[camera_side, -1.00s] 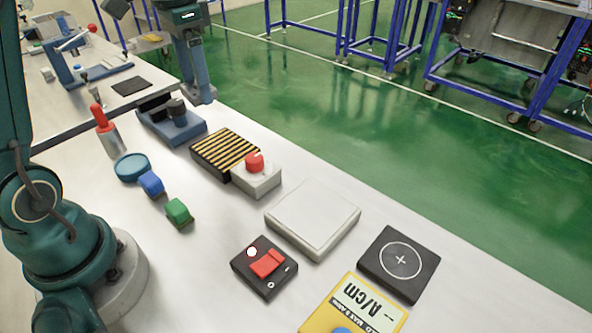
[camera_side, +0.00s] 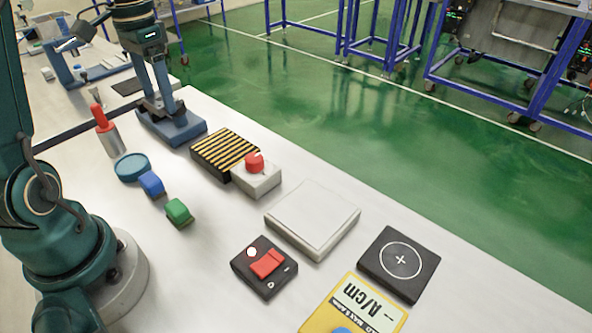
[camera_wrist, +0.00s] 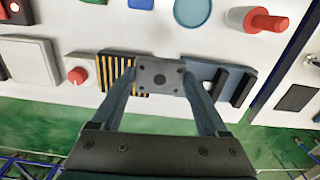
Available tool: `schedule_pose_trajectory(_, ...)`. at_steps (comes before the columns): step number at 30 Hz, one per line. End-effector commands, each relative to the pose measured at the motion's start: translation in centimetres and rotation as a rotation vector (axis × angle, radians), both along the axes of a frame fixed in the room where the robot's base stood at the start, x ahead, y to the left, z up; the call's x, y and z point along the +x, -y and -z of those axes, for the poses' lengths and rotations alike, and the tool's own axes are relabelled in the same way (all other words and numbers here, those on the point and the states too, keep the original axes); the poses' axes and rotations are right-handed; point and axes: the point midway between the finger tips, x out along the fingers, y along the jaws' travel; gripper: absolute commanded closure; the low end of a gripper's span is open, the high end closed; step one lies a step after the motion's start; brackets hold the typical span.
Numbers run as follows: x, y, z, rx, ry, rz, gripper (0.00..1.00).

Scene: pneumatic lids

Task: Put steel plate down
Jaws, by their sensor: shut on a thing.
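The steel plate (camera_wrist: 159,77) is a flat grey piece with dark holes, seen between my fingers in the wrist view. My gripper (camera_wrist: 157,80) is shut on it, with one finger at each side. In that view the plate lies between the striped block (camera_wrist: 107,71) and the blue fixture (camera_wrist: 222,77), overlapping their near edges. In the side view my gripper (camera_side: 163,108) is low over the blue fixture (camera_side: 184,133).
The striped block (camera_side: 222,149) and a box with a red knob (camera_side: 255,162) stand to the fixture's right. A red-handled tool (camera_side: 103,125), a blue round dish (camera_side: 131,167) and blue and green blocks stand nearer the base. A pale square pad (camera_side: 312,215) lies farther right.

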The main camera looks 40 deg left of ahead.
Motion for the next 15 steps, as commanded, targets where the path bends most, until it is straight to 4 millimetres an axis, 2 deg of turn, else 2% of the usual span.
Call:
schedule_pose_trajectory(9,4.9,5.0,4.2,-0.002,-0.003,0.008,1.00)
schedule_pose_trajectory(15,6.8,6.8,5.7,-0.001,-0.001,0.003,1.00)
